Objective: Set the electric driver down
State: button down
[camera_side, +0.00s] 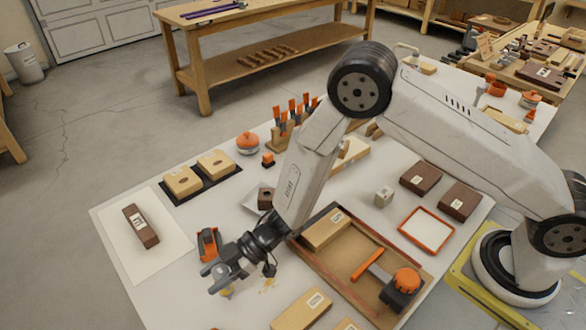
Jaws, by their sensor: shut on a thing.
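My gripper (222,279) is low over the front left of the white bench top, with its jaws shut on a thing. I take this to be the electric driver (226,293), of which only a small yellowish part shows at the fingertips. The rest is hidden by the fingers and the wrist. I cannot tell whether it touches the bench top. An orange and dark tool (208,243) is just behind my gripper, close to the fingers.
A wooden tray (348,255) right of my gripper holds a block, an orange-handled tool (371,264) and an orange and black device (401,289). A brown block (140,226) lies on a white sheet at the left. Tan blocks (301,309) lie at the front. Bare bench lies left of my gripper.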

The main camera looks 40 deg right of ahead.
jog(key=shift+c, duration=1.1)
grip_release()
jog(key=shift+r, duration=0.1)
jog(key=v, duration=1.2)
